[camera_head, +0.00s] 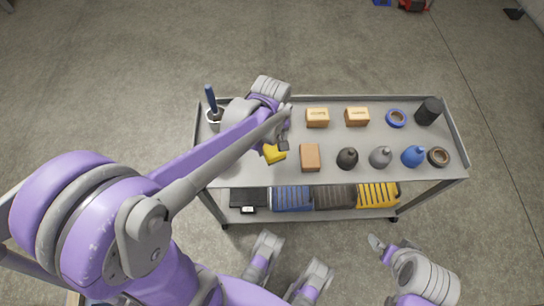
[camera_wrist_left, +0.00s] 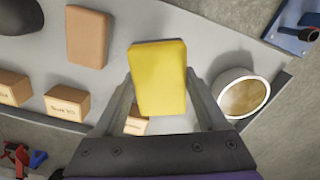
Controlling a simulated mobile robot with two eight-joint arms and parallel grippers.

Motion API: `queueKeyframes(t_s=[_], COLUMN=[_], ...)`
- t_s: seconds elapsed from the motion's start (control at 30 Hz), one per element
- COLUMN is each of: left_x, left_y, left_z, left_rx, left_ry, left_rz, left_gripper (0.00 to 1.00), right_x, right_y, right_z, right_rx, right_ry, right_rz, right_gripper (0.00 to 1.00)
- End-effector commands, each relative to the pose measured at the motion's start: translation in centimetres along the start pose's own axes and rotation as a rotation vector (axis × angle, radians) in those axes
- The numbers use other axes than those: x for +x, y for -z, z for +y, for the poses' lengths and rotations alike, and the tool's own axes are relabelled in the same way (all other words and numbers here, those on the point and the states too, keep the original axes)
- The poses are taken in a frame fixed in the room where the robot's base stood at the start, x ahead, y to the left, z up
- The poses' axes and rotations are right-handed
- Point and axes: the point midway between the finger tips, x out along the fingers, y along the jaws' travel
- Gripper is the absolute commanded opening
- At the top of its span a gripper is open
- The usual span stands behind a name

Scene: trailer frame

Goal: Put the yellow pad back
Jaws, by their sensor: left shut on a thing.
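The yellow pad (camera_head: 275,154) is over the left part of the cart's grey top, left of a brown block (camera_head: 310,157). My left gripper (camera_head: 284,138) is shut on it. In the left wrist view the yellow pad (camera_wrist_left: 158,78) sits between the two fingers (camera_wrist_left: 160,100), its broad face toward the camera. Whether it touches the cart top is unclear. My right gripper (camera_head: 380,246) shows low at the right, apart from the cart; its jaw state is unclear.
Two labelled boxes (camera_head: 317,117) (camera_head: 357,116), a blue ring (camera_head: 396,118), a black cylinder (camera_head: 429,111) and several bottles (camera_head: 381,157) stand to the right. A white cup (camera_wrist_left: 240,95) is near the pad. Cases (camera_head: 292,198) fill the lower shelf. The cart has a raised rim (camera_head: 455,130).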

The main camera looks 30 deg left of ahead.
Motion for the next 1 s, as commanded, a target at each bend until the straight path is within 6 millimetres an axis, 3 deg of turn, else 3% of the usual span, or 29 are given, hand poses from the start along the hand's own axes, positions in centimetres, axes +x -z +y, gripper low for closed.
queueKeyframes(t_s=[0.1,0.37,0.53,0.93,0.97,1.0], left_x=[2.6,4.7,7.2,7.8,7.7,7.7], left_y=[0.1,0.1,0.1,0.1,0.1,0.1], left_z=[0.1,0.1,0.1,0.1,0.1,0.1], left_rx=[0.002,0.004,0.005,0.005,0.005,0.005], left_ry=[0.001,0.0,0.001,0.0,0.0,0.0], left_rz=[0.0,0.0,0.0,0.0,0.0,0.0], left_gripper=[0.22,0.22,0.22,0.22,0.78,0.85], right_x=[1.1,1.8,2.7,3.0,3.0,2.9], right_y=[-0.4,-0.6,-1.0,-1.1,-1.1,-1.0], right_z=[0.0,0.0,0.0,0.0,0.0,0.0], right_rx=[0.0,0.0,0.0,0.0,0.0,0.0], right_ry=[0.0,0.0,0.0,0.0,0.0,0.0], right_rz=[-0.004,-0.006,-0.01,-0.011,-0.011,-0.011], right_gripper=[1.0,1.0,1.0,1.0,1.0,1.0])
